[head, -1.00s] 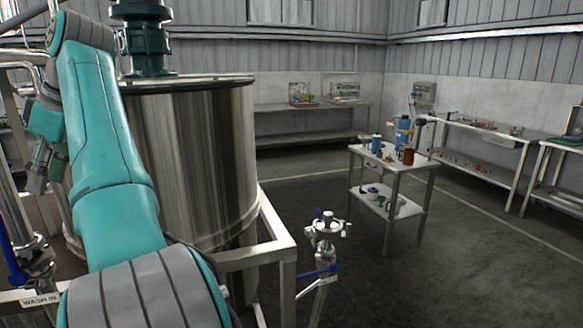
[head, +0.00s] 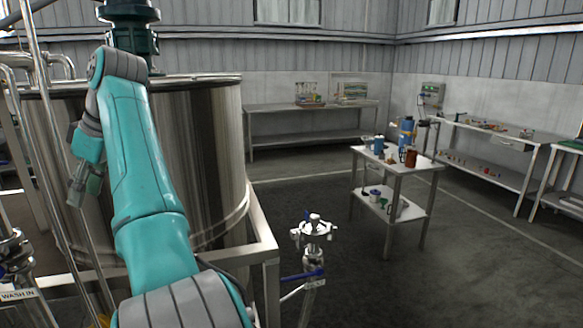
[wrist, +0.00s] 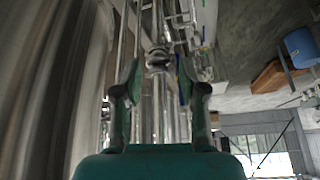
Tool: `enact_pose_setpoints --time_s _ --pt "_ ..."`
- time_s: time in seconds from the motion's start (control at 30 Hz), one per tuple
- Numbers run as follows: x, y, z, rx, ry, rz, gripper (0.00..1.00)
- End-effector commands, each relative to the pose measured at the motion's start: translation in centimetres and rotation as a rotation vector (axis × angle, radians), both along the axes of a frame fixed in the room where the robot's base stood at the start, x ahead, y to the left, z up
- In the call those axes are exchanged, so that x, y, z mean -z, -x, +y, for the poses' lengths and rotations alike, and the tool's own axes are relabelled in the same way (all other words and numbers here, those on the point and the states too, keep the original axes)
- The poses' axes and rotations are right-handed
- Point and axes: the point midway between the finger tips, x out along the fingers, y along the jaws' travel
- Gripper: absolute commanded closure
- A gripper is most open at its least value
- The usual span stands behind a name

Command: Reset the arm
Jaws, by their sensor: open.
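My teal and grey arm rises in front of the tank in the head view. My gripper (head: 78,196) hangs from its far end at the left, pointing down in front of the tank wall. In the wrist view my gripper (wrist: 158,78) shows two dark green fingers spread apart with nothing held between them. Shiny steel pipes (wrist: 158,118) lie beyond the fingers. I cannot tell how far the pipes are from the fingertips.
The large steel tank (head: 210,150) stands close behind my arm on a pale frame (head: 262,225). A clamped pipe fitting with a blue handle (head: 314,230) stands right of it. A small table (head: 390,165) with several items is farther right. Open floor (head: 480,270) lies at right.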

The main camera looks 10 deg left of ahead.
Motion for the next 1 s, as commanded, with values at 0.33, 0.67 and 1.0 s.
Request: enact_pose_setpoints --time_s 0.33,0.67,1.0 --pt "9.2 -4.9 -0.9 0.138 -0.031 0.000 0.59" --pt "25.1 -11.2 -5.5 0.379 -0.089 -0.017 0.59" --pt "39.2 -14.2 -13.1 0.607 -0.149 -0.046 0.59"
